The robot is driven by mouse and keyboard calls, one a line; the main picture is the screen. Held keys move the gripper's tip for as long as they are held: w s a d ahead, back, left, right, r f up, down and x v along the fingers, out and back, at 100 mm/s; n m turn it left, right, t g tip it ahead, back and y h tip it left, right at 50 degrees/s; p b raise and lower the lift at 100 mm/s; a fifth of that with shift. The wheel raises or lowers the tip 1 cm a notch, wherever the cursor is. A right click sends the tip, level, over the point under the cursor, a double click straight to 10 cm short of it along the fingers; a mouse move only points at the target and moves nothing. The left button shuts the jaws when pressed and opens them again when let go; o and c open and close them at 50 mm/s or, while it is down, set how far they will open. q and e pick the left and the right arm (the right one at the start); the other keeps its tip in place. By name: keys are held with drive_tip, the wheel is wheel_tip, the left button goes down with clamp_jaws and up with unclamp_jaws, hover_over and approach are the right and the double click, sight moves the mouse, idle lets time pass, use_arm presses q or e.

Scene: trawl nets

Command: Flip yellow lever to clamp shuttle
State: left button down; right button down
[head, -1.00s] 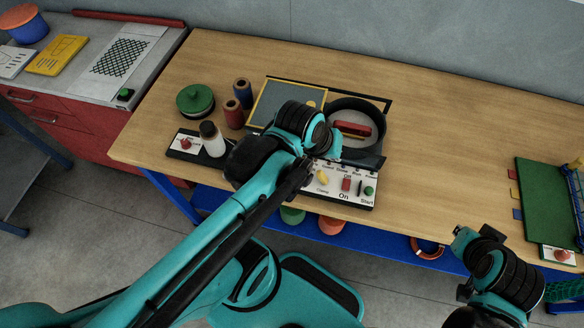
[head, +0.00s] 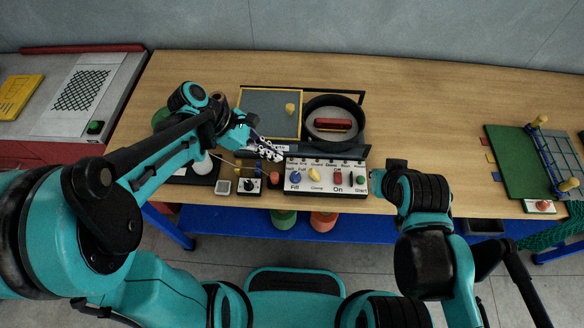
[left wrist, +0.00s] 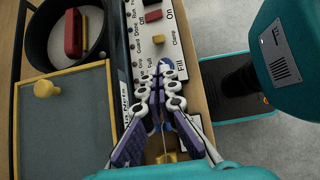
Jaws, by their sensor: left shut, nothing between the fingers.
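The yellow lever (head: 314,174) stands above the word "Clamp" on the white control panel (head: 325,189) at the table's front edge. It also shows in the left wrist view (left wrist: 162,39), just beyond my fingertips. The red shuttle (head: 333,125) lies in the round black-rimmed holder (head: 364,128) behind the panel; the left wrist view shows it too (left wrist: 73,32). My left gripper (head: 279,156) is shut and empty, at the panel's left end near "Fill", apart from the lever. My right gripper (head: 392,168) is beside the panel's right end; its fingers cannot be made out.
A yellow-framed grey plate (head: 268,118) with a yellow knob lies left of the holder. A red switch (head: 338,178) and green button (head: 359,177) are right of the lever. A small black knob box (head: 249,185) sits left of the panel. The table's right middle is clear.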

sight(314, 175)
use_arm(q)
drive_tip(key=b+x, duration=0.3)
drive_tip(key=x, duration=0.7)
drive_tip(key=shift+b, duration=0.4)
drive_tip(key=shift+r, duration=0.1)
drive_tip(key=shift+d+r+y+p, duration=0.2)
drive_tip(key=shift+y+p, duration=0.1)
drive_tip(key=shift+p, duration=0.2)
